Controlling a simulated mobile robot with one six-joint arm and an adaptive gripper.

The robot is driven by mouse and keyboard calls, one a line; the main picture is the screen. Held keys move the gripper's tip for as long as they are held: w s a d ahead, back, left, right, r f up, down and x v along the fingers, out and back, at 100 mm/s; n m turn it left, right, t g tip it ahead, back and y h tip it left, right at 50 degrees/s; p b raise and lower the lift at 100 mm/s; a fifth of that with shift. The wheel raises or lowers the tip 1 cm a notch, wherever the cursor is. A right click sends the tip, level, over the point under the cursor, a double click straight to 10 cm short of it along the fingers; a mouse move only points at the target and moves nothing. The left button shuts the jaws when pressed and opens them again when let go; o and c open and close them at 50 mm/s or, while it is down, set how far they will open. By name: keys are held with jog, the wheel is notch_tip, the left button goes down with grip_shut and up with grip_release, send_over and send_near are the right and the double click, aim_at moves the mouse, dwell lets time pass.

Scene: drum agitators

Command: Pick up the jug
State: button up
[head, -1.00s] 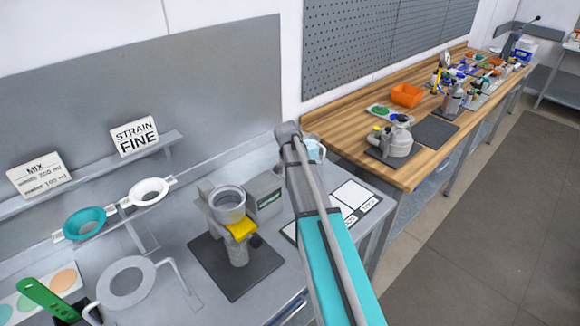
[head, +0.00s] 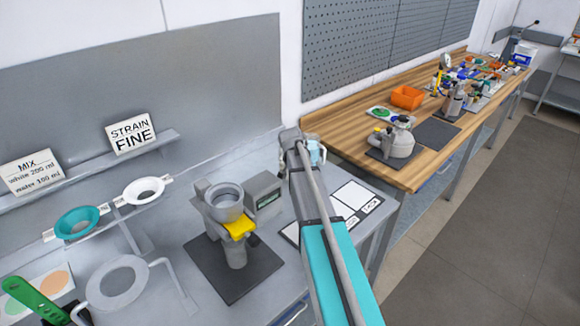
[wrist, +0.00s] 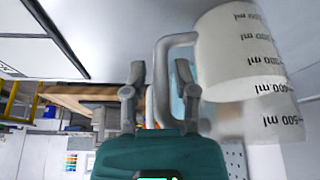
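The jug (wrist: 240,60) is a pale, translucent measuring jug with dark ml marks, at the right of the wrist view, where it appears upside down. Its looped handle (wrist: 160,80) lies between the two fingers of my gripper (wrist: 160,92). The fingers are apart, with gaps visible on both sides of the handle, so the gripper looks open. In the head view, a small light-blue part of the jug (head: 315,152) shows beside the end of my arm. My arm hides the rest of it and the gripper there.
A grey machine with a cup (head: 228,205) and yellow part stands on a dark mat left of my arm. White labelled pads (head: 355,197) lie to the right. A wooden bench (head: 345,135) with an orange bin (head: 407,98) and a grey device (head: 397,142) is beyond.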

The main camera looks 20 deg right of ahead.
jog(key=shift+c, duration=0.3)
grip_shut()
jog(key=shift+r+p, duration=0.5)
dwell(0.4)
jog(key=shift+r+p, duration=1.15)
jog(key=s+r+p, duration=0.9)
jog(key=s, duration=0.4)
jog(key=shift+s+a+r, duration=0.3)
jog(key=shift+s+a, duration=0.05)
jog(key=shift+s+p, duration=0.15)
jog(key=shift+p, duration=0.2)
dwell(0.6)
